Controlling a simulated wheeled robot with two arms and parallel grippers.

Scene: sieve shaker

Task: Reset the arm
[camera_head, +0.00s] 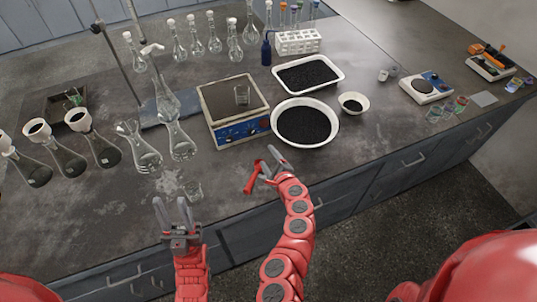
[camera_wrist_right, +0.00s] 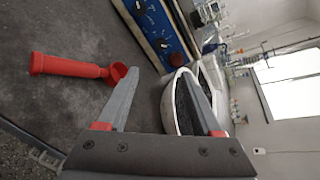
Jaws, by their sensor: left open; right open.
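My right gripper (camera_head: 275,160) is open over the bench, close to a red handled tool (camera_head: 252,178). In the right wrist view the right gripper (camera_wrist_right: 165,95) has its fingers spread with nothing between them. The red tool (camera_wrist_right: 68,66) lies to the left of the fingers there, apart from them. The white bowl of black grains (camera_head: 304,122) stands beyond the right gripper.
A blue-fronted device with a flat top (camera_head: 234,112) stands left of the bowl. A white tray of black grains (camera_head: 308,74) and a small bowl (camera_head: 353,103) are near it. Several glass flasks (camera_head: 141,150) stand on the left. The bench's right front is fairly clear.

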